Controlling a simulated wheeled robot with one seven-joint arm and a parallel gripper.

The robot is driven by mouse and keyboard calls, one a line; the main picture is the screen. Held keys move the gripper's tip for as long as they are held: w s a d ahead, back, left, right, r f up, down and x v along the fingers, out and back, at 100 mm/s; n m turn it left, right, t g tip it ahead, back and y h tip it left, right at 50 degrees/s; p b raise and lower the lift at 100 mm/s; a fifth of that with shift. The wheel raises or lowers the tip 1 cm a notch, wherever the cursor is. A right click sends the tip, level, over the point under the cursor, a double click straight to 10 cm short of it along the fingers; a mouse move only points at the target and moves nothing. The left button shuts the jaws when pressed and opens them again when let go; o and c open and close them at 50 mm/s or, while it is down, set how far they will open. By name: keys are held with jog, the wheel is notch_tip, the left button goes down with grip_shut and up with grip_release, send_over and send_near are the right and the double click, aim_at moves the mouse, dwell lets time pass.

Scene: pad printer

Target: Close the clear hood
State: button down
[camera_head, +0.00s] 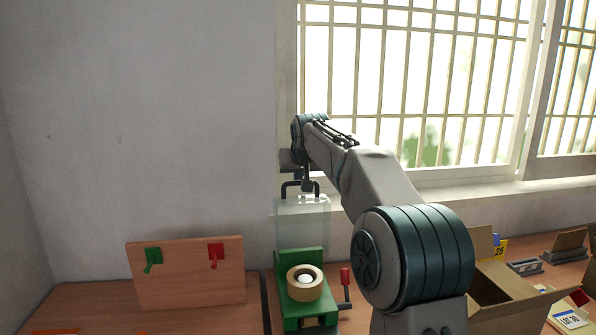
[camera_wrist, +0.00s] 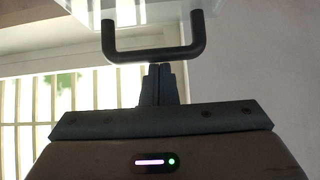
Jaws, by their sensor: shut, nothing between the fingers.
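The clear hood (camera_head: 302,219) stands raised above the green pad printer (camera_head: 304,316) in the head view. Its black handle (camera_head: 287,190) is at its top edge, and the handle also shows large in the wrist view (camera_wrist: 153,55). My gripper (camera_head: 306,186) is at the handle, partly hidden by my arm. In the wrist view my gripper (camera_wrist: 158,68) is shut and empty, with its fingertips close to the handle's bar. I cannot tell whether they touch it. A tan ring with a white round piece in it sits on the printer below the hood.
A wooden board (camera_head: 187,284) with a green and a red hook stands to the left. A red-knobbed lever (camera_head: 345,279) is at the printer's right side. An open cardboard box (camera_head: 497,290) stands to the right. The wall and barred window are behind.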

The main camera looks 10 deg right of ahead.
jog(key=shift+s+f+b, duration=0.2)
jog(key=shift+b, duration=0.2)
